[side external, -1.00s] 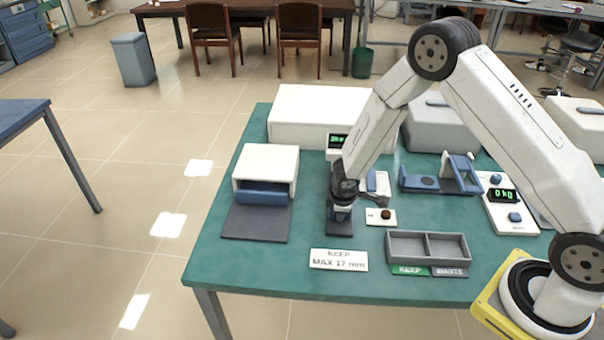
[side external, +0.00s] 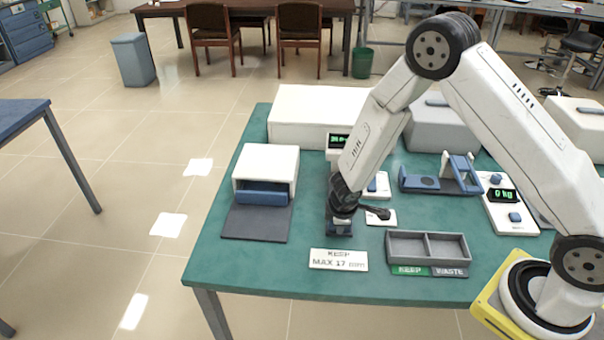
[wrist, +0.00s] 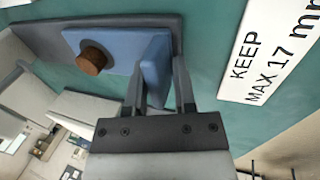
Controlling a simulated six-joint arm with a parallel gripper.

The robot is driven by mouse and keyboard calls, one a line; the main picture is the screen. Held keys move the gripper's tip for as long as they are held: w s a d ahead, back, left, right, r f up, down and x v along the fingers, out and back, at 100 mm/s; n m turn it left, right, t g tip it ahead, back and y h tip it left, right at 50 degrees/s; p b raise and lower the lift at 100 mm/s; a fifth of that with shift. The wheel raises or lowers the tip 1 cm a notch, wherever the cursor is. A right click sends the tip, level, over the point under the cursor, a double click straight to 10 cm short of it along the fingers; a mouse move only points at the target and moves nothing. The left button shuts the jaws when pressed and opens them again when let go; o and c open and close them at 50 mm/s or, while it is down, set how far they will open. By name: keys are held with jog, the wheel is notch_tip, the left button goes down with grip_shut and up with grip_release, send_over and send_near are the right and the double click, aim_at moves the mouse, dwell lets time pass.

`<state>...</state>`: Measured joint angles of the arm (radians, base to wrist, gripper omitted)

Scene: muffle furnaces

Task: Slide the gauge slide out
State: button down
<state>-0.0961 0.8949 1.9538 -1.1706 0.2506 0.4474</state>
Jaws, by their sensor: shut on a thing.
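The gauge shows in the wrist view as a long dark grey base (wrist: 40,36) with a flat blue plate (wrist: 118,48) on it. A brown cylinder (wrist: 91,60) stands on the blue plate. An upright blue tab (wrist: 155,72) stands at the plate's near end; I take it for the gauge slide's grip. My gripper (wrist: 159,64) is shut on this tab, one finger on each side. In the side external view my gripper (side external: 340,222) is low at the table's front, and the arm hides most of the gauge.
A "KEEP MAX 17 mm" sign (side external: 338,260) lies just in front. A grey two-part tray (side external: 428,234) stands right, with KEEP and WASTE labels. A white furnace (side external: 266,164) with a blue front stands left. A small white plate (side external: 380,221) is close right, partly covered by my wrist.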

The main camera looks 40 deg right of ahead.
jog(key=c, duration=0.8)
grip_release()
jog(key=shift+w+r, duration=0.1)
jog(key=shift+r, duration=0.05)
jog(key=shift+c, duration=0.2)
jog(key=shift+r, duration=3.4)
